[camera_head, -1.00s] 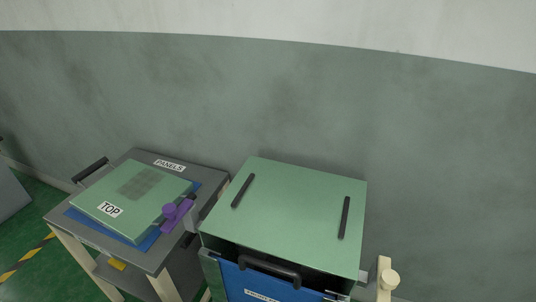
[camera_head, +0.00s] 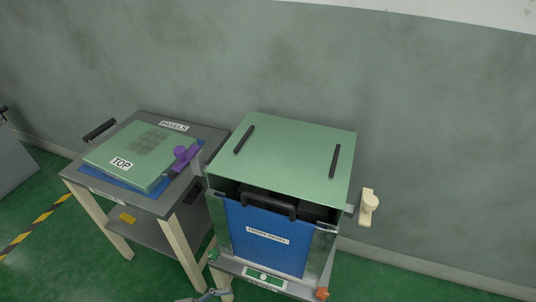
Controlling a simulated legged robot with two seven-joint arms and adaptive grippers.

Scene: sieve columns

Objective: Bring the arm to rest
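Neither of my grippers can be made out in the head view. A small grey part (camera_head: 206,295) shows at the bottom edge, cut off by the frame; I cannot tell whether it belongs to my arm or to the cabinet. The cabinet has a green top (camera_head: 296,155) with two black handles. Its blue front panel (camera_head: 264,235) has a black handle (camera_head: 268,201) at its upper edge, with a dark gap behind.
A grey table (camera_head: 205,140) labelled PANELS stands at the left, bearing a green panel (camera_head: 150,150) marked TOP over a blue one. Green floor (camera_head: 385,270) is clear at the right.

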